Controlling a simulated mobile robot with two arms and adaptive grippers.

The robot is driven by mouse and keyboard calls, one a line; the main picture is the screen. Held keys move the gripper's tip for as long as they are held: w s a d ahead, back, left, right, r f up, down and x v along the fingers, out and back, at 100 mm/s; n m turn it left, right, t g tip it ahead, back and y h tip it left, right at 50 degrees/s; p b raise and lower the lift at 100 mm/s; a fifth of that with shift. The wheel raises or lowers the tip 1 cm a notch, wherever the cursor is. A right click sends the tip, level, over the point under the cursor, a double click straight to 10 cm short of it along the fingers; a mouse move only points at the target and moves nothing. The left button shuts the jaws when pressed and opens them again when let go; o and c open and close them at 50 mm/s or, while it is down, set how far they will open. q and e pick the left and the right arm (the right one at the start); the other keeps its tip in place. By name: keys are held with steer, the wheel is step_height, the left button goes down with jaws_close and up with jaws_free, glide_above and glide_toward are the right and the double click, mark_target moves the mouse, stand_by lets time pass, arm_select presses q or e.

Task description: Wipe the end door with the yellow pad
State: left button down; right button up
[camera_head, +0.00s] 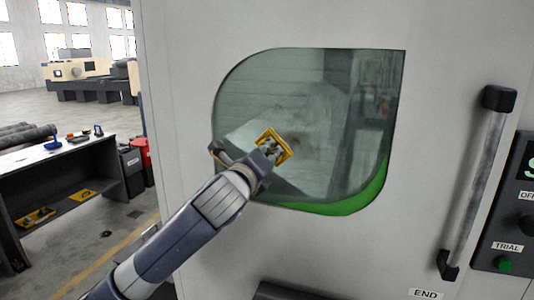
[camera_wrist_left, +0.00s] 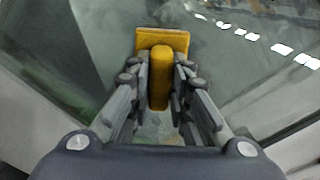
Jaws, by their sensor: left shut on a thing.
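The end door (camera_head: 182,110) is a large light-grey panel with a rounded window (camera_head: 340,100) and an "END" label (camera_head: 425,294) low on it. My left gripper (camera_head: 262,158) is in front of the lower left part of the window. It is shut on the yellow pad (camera_head: 286,142). In the left wrist view the pad (camera_wrist_left: 174,38) shows a flat yellow plate with a thick handle, and the fingers of my left gripper (camera_wrist_left: 160,88) close on both sides of the handle. The pad is at or close to the glass; I cannot tell if it touches. My right gripper is not in view.
A vertical bar handle (camera_head: 480,180) stands out from the door at the right, beside a dark control panel (camera_head: 510,205) with a green "TRIAL" button. A dark workbench (camera_head: 80,160) with tools stands at the left. Open floor lies behind it.

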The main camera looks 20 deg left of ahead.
arm_select(q)
steer(key=shift+w+p, duration=0.3)
steer(key=shift+w, duration=0.4)
